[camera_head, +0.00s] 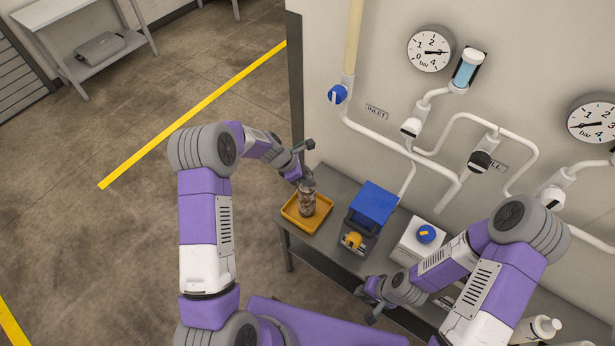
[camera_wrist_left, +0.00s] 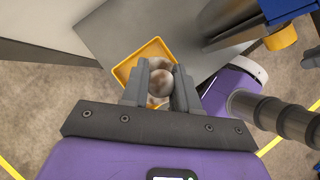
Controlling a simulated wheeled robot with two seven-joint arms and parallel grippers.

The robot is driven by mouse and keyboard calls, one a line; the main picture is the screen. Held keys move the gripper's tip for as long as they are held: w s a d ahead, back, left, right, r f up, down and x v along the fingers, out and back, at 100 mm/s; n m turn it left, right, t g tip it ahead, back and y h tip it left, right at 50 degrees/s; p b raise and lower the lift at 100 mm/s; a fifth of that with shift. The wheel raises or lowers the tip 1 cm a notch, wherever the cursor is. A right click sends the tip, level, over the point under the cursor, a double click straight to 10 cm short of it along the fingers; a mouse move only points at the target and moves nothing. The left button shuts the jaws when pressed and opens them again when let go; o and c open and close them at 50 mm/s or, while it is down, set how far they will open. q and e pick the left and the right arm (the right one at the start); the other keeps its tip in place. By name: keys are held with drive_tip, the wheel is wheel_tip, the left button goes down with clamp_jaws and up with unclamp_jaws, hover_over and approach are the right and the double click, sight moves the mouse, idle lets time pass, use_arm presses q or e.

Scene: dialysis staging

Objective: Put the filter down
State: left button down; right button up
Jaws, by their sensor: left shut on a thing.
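The filter (camera_head: 308,199) is a clear cylinder with brownish contents, upright at the yellow tray (camera_head: 292,213) on the left end of the grey bench. My left gripper (camera_head: 304,165) is shut on its upper part. In the left wrist view the round top of the filter (camera_wrist_left: 160,82) sits between the two fingers (camera_wrist_left: 160,90), with the yellow tray (camera_wrist_left: 124,69) below it. I cannot tell whether its base touches the tray floor. My right gripper (camera_head: 370,300) hangs near the bench's front edge, apart from the filter; its finger opening is unclear.
A blue-topped box (camera_head: 374,202) with a yellow knob stands right of the tray. A white box with a blue knob (camera_head: 426,234) stands further right. Pipes, valves and gauges (camera_head: 430,49) line the wall behind. Open floor lies left of the bench.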

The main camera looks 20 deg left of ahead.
use_arm(q)
drive_tip(key=c, duration=0.8)
unclamp_jaws()
drive_tip(key=shift+c, duration=0.2)
drive_tip(key=shift+r, duration=0.2)
drive_tip(key=v, duration=1.1)
drive_tip(key=s+d+f+m+g+y, duration=0.2)
drive_tip(key=s+d+f+m, duration=0.2)
drive_tip(key=s+f+m, duration=0.75)
drive_tip(key=s+d+f+m, duration=0.3)
drive_tip(key=s+m, duration=0.1)
drive_tip(key=s, duration=0.3)
drive_tip(key=s+d+f+m, duration=0.4)
drive_tip(key=s+m, duration=0.1)
drive_tip(key=s, duration=0.2)
drive_tip(key=shift+s+d+f+p, duration=0.3)
drive_tip(key=shift+p, duration=0.15)
